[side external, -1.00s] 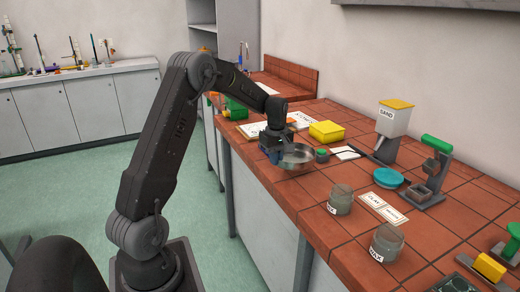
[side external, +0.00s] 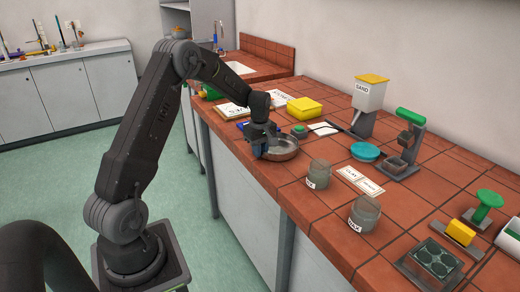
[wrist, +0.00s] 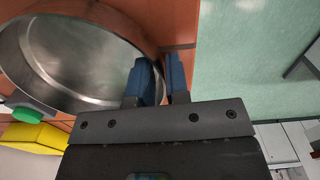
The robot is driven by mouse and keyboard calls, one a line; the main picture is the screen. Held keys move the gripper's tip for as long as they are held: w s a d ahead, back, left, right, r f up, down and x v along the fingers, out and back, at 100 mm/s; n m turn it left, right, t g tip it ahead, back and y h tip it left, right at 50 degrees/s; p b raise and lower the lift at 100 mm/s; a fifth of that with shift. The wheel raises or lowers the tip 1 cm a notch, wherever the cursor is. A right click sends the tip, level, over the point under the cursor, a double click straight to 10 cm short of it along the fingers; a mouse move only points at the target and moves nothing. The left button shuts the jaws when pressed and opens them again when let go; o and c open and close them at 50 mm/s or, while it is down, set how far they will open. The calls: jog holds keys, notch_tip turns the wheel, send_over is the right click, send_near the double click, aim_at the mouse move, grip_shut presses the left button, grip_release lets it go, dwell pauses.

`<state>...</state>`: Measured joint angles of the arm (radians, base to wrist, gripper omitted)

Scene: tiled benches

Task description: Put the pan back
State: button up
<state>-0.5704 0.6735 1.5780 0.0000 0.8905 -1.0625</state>
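The pan (side external: 284,150) is a round, shallow metal dish at the front edge of the tiled bench. It also shows in the wrist view (wrist: 75,60), at the upper left, with its inside facing the camera. My gripper (side external: 262,150) is at the pan's left side. In the wrist view its blue fingers (wrist: 164,82) straddle the pan's rim, one over the inside and one outside, with only a narrow gap between them. They look shut on the rim. I cannot tell whether the pan touches the bench.
A green-topped piece (side external: 299,131) and a yellow box (side external: 304,108) stand behind the pan. A sand dispenser (side external: 370,97), turquoise dish (side external: 365,151) and green-handled press (side external: 408,145) stand farther back. Bare tiles lie between pan and jars.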

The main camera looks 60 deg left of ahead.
jog(key=shift+o, duration=1)
notch_tip(320, 180, up, 14)
jog(key=s+d+r+m+t, duration=0.1)
jog(key=s+d+r+m, duration=0.15)
jog(key=d, duration=0.25)
jog(key=s+d+r+m, duration=0.2)
jog(key=d+r+m, duration=0.1)
jog(key=d, duration=0.3)
jog(key=s+d+m+t, duration=0.4)
jog(key=s+d+m, duration=0.9)
jog(key=s+d, duration=0.3)
jog(key=s, duration=0.3)
jog(key=shift+f+t, duration=0.2)
jog(key=shift+t, duration=0.1)
jog(key=shift+d, duration=0.1)
